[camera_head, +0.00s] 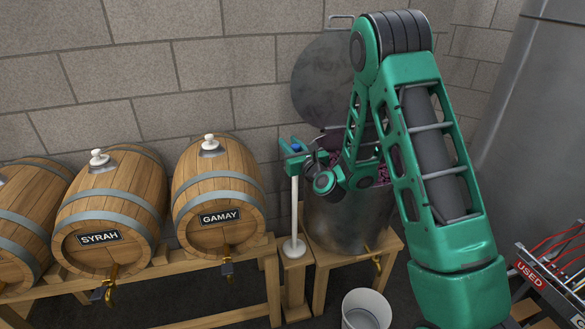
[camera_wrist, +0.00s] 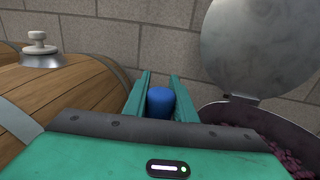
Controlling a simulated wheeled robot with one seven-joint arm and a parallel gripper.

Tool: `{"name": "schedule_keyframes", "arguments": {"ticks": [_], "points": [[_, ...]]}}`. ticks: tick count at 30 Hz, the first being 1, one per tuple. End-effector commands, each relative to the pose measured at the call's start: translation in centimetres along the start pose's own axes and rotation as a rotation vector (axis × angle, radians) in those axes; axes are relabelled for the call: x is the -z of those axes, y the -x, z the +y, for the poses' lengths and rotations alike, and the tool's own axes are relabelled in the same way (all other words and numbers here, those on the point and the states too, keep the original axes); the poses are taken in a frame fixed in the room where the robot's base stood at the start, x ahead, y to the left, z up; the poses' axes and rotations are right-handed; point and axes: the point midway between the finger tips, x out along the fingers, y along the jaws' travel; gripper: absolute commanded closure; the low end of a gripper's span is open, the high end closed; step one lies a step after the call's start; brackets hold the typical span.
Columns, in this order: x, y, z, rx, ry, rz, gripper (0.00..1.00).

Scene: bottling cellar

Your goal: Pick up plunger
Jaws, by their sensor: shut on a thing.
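The plunger (camera_head: 294,215) stands upright with a white shaft, a round white foot and a blue grip at its top. Its foot is on a narrow wooden stand (camera_head: 295,262) between the barrels and the metal vat. My gripper (camera_head: 291,148) is at the top of the plunger, shut on the blue grip. In the wrist view the blue grip (camera_wrist: 160,102) sits between the two green fingers of my gripper (camera_wrist: 159,88). The shaft below is hidden in that view.
The open metal vat (camera_head: 335,225) with dark purple contents and a raised lid (camera_head: 322,80) stands just right. Barrels marked SYRAH (camera_head: 110,210) and GAMAY (camera_head: 218,190) lie left. A white bucket (camera_head: 366,309) and a rack marked USED (camera_head: 529,273) are in front.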

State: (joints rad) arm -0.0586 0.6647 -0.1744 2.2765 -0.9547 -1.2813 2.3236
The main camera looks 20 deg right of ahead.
Motion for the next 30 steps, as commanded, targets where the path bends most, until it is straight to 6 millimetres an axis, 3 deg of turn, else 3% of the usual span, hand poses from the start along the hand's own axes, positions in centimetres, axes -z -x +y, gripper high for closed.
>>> {"name": "schedule_keyframes", "arguments": {"ticks": [8, 22, 30], "points": [[-2.2, 0.1, 0.0, 0.0, 0.0, -0.007, 1.0], [-8.2, 0.2, -0.1, -0.001, 0.0, -0.007, 1.0], [-9.6, 0.2, -0.2, 0.001, 0.0, -0.004, 1.0]]}}
